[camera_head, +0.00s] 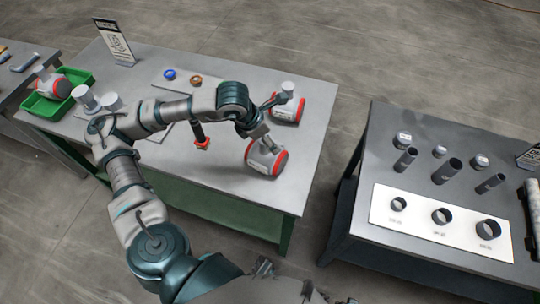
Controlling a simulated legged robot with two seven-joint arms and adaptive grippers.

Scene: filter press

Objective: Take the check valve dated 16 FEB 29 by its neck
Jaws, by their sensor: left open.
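A red-and-white check valve (288,108) lies on the grey table, its pale neck pointing up. A second red-and-white check valve (268,158) lies nearer on the same table, close to its right end. A third one (52,86) sits in a green tray (42,106) at the far left. The dates are too small to read. My left gripper (270,119) is open. One finger is by the neck of the farther valve, the other by the top of the nearer valve, partly covering it. I cannot tell whether either finger touches.
A sign (116,42) stands at the table's back left. White cylinders (87,98) stand at left. A second table (385,153) at right holds dark tubes and a white holed plate (441,222); a floor gap separates the tables.

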